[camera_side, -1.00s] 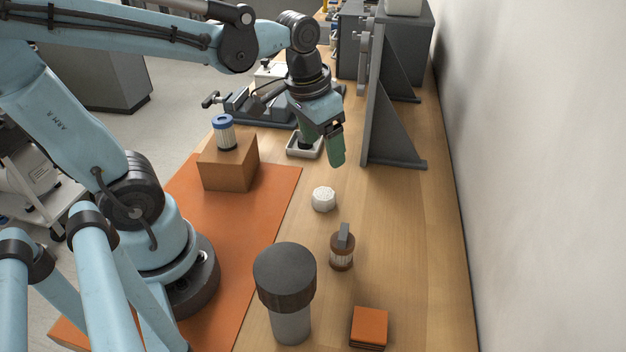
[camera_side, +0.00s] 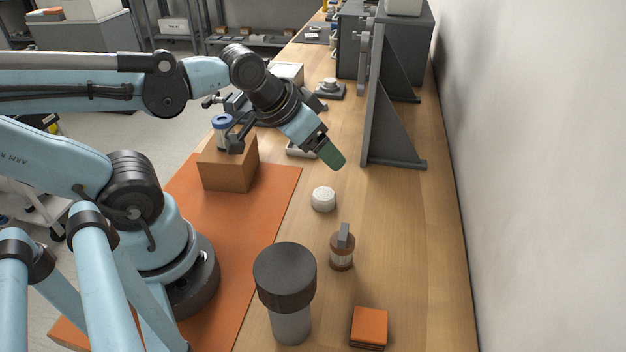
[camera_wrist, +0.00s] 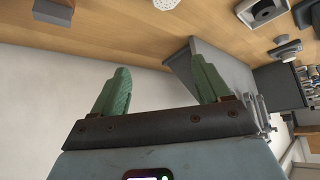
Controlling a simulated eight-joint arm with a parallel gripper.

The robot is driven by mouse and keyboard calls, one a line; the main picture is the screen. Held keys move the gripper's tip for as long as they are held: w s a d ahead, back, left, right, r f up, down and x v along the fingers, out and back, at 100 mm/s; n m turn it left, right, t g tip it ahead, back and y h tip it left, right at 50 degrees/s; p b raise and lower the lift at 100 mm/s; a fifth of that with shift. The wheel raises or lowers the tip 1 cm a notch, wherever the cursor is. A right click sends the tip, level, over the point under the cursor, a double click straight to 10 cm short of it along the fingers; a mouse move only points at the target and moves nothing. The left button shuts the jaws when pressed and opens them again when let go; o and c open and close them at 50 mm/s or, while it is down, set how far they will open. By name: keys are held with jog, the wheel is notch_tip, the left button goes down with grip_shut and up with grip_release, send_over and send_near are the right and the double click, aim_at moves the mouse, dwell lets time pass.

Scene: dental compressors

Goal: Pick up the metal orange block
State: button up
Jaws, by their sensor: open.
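An orange square block (camera_side: 369,326) with dark layered sides lies flat on the wooden bench at the front right in the side view. A larger orange-brown box (camera_side: 229,166) stands on the orange mat, with a blue-capped cylinder on it; I cannot tell which is made of metal. My gripper (camera_side: 331,154) is above the bench near the white tray, far behind the front block and to the right of the box. Its green fingers are spread and empty in the wrist view (camera_wrist: 160,70). Neither orange object is clearly seen there.
A grey angle bracket (camera_side: 385,130) rises to the right. Bare bench lies along the right edge.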

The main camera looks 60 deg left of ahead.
dwell(0.3)
jog(key=shift+o, duration=0.7)
jog(key=n+g, duration=0.7)
jog(key=n, duration=0.2)
send_over(370, 324)
notch_tip(370, 324, down, 2)
jog(key=shift+f, duration=6)
